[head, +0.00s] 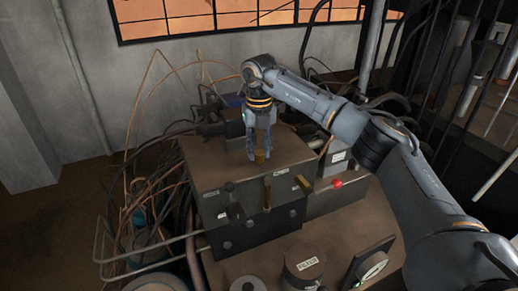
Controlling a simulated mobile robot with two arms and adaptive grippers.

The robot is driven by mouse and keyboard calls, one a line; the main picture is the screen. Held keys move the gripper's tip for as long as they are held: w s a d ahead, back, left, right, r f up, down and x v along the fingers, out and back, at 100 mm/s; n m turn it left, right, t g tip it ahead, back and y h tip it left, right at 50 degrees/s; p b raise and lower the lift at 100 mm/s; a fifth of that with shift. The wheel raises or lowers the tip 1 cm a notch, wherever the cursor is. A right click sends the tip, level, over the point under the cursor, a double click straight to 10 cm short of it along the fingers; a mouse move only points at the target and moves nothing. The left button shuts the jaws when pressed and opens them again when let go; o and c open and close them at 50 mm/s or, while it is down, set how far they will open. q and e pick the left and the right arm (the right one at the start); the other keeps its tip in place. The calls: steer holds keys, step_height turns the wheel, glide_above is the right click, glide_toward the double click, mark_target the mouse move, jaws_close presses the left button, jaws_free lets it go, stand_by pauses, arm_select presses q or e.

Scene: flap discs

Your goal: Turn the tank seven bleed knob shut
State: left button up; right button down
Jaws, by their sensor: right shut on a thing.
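My right gripper (260,150) reaches down from above onto the top of a dark metal box (215,165). It is shut on a small brass knob (259,157) that stands up from the box top. The fingers hide the upper part of the knob, and how far it is turned cannot be told. Small white labels on the box are too small to read, so I cannot confirm which tank the knob belongs to. My left gripper is not in view.
Brass handles (267,192) and black knobs (235,211) line the box's front edge. A red knob (337,184) sits to the right. A labelled round canister (304,264) and a gauge (373,268) stand in front. Loose cables (150,190) crowd the left.

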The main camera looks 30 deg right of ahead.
mark_target(259, 152)
steer(key=c, duration=1)
jaws_free()
steer(key=shift+r, duration=0.3)
step_height(259, 152, up, 11)
steer(key=shift+r, duration=0.2)
